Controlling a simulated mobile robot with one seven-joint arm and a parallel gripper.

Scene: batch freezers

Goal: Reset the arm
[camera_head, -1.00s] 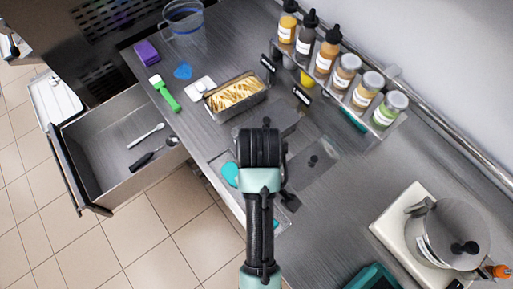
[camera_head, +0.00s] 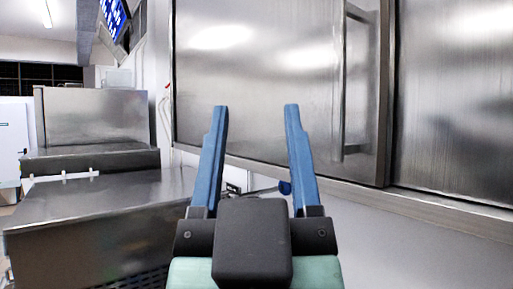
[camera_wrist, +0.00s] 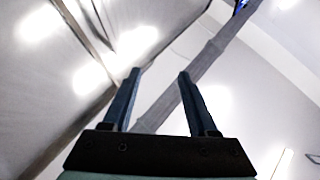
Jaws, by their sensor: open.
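My gripper (camera_head: 256,107) is raised in the head view, its two blue fingers pointing up and away, spread wide with nothing between them. Behind the fingers are the steel doors of a wall cabinet (camera_head: 270,75); I cannot tell how far off they are. In the wrist view my gripper (camera_wrist: 158,72) is also open and empty. Blurred pale steel panels and a grey beam fill the background there. The rest of my arm is mostly hidden below the gripper's base.
A vertical door handle (camera_head: 343,80) stands out from the cabinet right of my fingers. A steel counter (camera_head: 95,205) lies at the lower left, with a steel box-shaped unit (camera_head: 95,118) behind it. A blue-lit screen (camera_head: 113,15) hangs at the upper left.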

